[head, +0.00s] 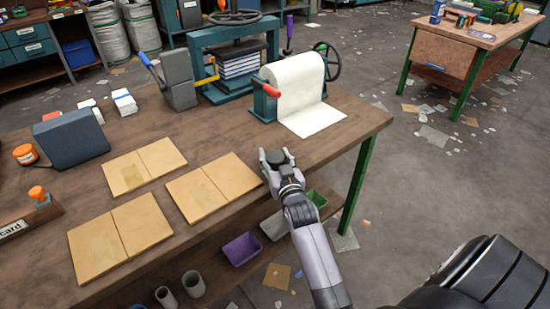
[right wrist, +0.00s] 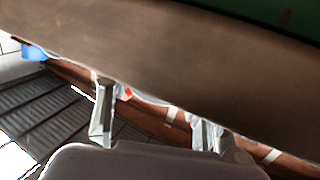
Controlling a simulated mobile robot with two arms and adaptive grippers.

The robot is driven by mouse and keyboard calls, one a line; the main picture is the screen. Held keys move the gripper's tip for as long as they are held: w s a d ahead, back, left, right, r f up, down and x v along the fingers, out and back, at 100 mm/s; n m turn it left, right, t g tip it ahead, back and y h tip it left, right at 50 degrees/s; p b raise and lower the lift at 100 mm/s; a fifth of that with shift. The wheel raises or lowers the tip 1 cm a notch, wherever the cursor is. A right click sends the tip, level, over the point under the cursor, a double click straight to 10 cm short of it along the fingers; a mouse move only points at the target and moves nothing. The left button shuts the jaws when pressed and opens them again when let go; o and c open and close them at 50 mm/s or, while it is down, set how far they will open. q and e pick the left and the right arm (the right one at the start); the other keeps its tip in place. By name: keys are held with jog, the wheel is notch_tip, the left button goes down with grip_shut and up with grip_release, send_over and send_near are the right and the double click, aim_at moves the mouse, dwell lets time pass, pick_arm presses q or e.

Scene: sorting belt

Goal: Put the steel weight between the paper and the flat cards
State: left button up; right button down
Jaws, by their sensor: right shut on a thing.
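A dark, round-topped piece, which I take to be the steel weight (head: 272,156), sits between the fingers of my right gripper (head: 276,161). The gripper is shut on it at the bench's front edge; I cannot tell whether it touches the top. The paper (head: 297,92) is a white roll on a stand behind the gripper, its loose sheet (head: 313,119) lying on the bench. The flat cards (head: 213,186) are tan folded sheets left of the gripper, with more pairs farther left. The right wrist view shows the fingers (right wrist: 155,121), but no clear weight. My left gripper is out of view.
The wooden bench (head: 362,125) has bare room between the cards and paper sheet. A teal press (head: 233,62) and a grey lever device (head: 176,88) stand at the back. A dark slab (head: 71,138) stands at left. Bins, including a purple one (head: 241,249), sit below.

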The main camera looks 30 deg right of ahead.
jog(key=shift+r, duration=0.15)
jog(key=c, duration=1.2)
grip_release()
jog(key=shift+f, duration=0.2)
jog(key=o, duration=0.4)
